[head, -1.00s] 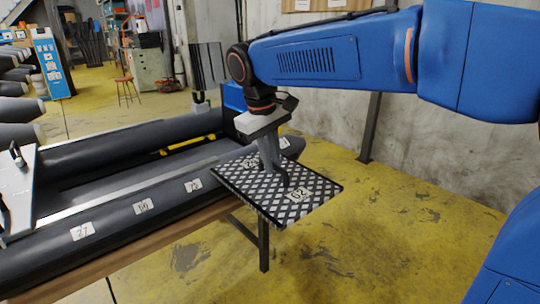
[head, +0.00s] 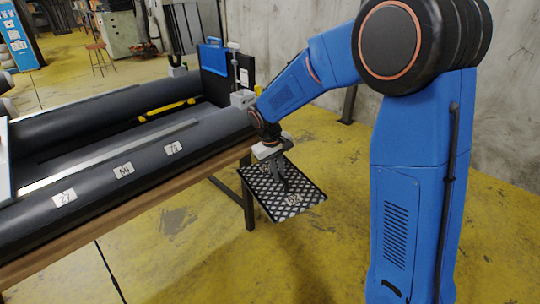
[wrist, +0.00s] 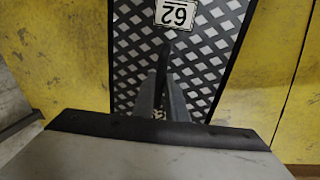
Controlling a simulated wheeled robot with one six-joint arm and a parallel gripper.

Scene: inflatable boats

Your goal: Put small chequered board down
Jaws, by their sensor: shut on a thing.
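The small chequered board (head: 300,206) is a dark panel with a white lattice pattern, a black edge and number labels. It hangs in the air over the yellow floor, beyond the end of the wooden table. My gripper (head: 279,178) is above it, with its fingers shut on the board. In the wrist view the board (wrist: 205,60) lies beneath my gripper (wrist: 163,108), with a label reading 62 near the top. The grip point itself is partly hidden by the fingers.
A grey inflatable boat (head: 90,185) with numbered labels lies on a wooden-edged table (head: 130,213) at the left. A yellow bar (head: 167,109) lies inside the boat. The yellow floor (head: 230,265) in front is clear. A concrete wall (head: 508,120) stands at the right.

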